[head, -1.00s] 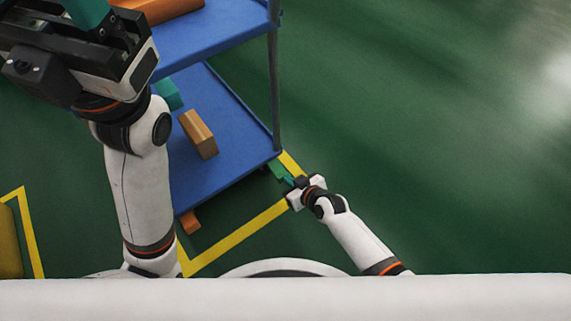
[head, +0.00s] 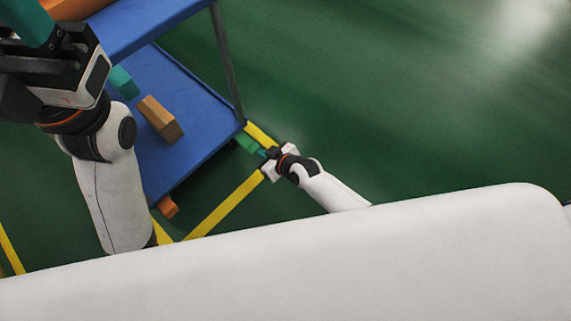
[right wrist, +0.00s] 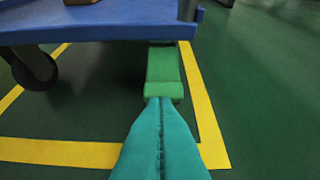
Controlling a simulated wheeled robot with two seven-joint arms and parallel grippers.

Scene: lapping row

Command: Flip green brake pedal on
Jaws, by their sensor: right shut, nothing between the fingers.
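The green brake pedal (head: 246,143) sticks out from under the near right corner of the blue cart (head: 190,140). In the right wrist view the pedal (right wrist: 162,68) lies straight ahead, below the deck edge. My right gripper (head: 263,154) is low beside the pedal. Its teal fingers (right wrist: 160,103) are shut and empty, with tips at the pedal's near end; I cannot tell if they touch. My left gripper (head: 30,22) is high at the upper left, partly cut off by the frame, and its jaw opening is unclear.
An orange pedal (head: 168,207) shows at the cart's other near corner. A brown block (head: 160,119) and a teal block (head: 124,82) lie on the lower deck. Yellow floor tape (head: 225,203) runs around the cart. A caster (right wrist: 33,68) is under the deck. Green floor at right is clear.

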